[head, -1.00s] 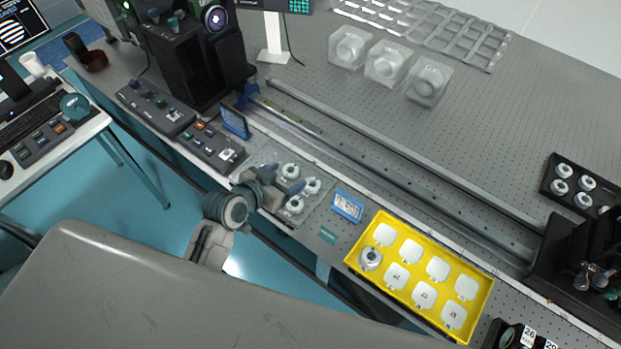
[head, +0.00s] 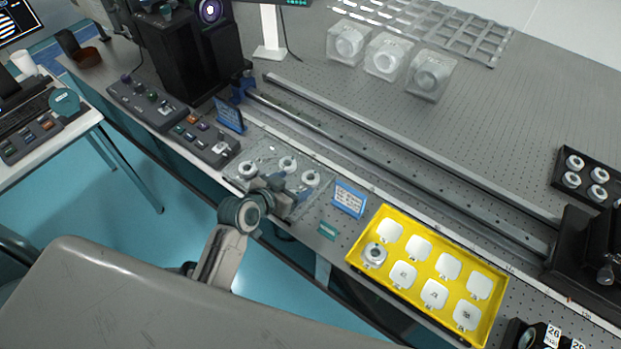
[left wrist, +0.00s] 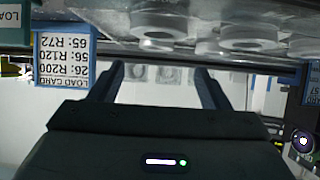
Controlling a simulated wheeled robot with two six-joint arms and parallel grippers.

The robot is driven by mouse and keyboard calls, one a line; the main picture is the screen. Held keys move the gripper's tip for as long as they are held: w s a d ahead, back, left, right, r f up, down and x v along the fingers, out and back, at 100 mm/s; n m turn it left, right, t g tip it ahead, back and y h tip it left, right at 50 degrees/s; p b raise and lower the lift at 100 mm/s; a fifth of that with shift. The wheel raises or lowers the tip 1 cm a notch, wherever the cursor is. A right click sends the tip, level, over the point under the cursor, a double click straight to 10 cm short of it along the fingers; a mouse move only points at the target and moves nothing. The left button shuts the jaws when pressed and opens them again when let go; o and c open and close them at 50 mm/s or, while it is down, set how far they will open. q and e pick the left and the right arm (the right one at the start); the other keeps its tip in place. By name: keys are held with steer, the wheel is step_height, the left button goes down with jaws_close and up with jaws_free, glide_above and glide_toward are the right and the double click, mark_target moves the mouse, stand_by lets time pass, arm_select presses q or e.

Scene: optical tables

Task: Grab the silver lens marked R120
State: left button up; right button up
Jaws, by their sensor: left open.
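Three silver ring-shaped lenses show on a clear tray (head: 262,147) in the head view: a left one (head: 248,170), a middle one (head: 288,163) and a right one (head: 311,178). Their marks are too small to read, so I cannot tell which is R120. My left gripper (head: 290,192) is open over the tray's near side, and it hides that part. In the left wrist view, which is upside down, its fingers (left wrist: 158,82) stand apart with nothing between them. Lenses (left wrist: 160,30) show at the top there, outside the fingers. My right gripper is not in view.
A yellow tray (head: 353,262) with white pads and one silver ring lies further right. A long rail (head: 390,158) runs behind. Control boxes (head: 205,140) stand left.

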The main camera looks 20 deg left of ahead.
mark_target(309, 179)
arm_select(q)
steer(key=shift+x, duration=0.9)
steer(key=shift+w+d+f+p, duration=0.15)
steer(key=shift+w+d+p, duration=0.3)
steer(key=shift+p, duration=0.1)
steer(key=p+x, duration=0.1)
steer(key=x, duration=0.2)
steer(key=shift+f, duration=0.2)
steer(key=shift+w+d+f, duration=0.15)
steer(key=shift+w+f, duration=0.15)
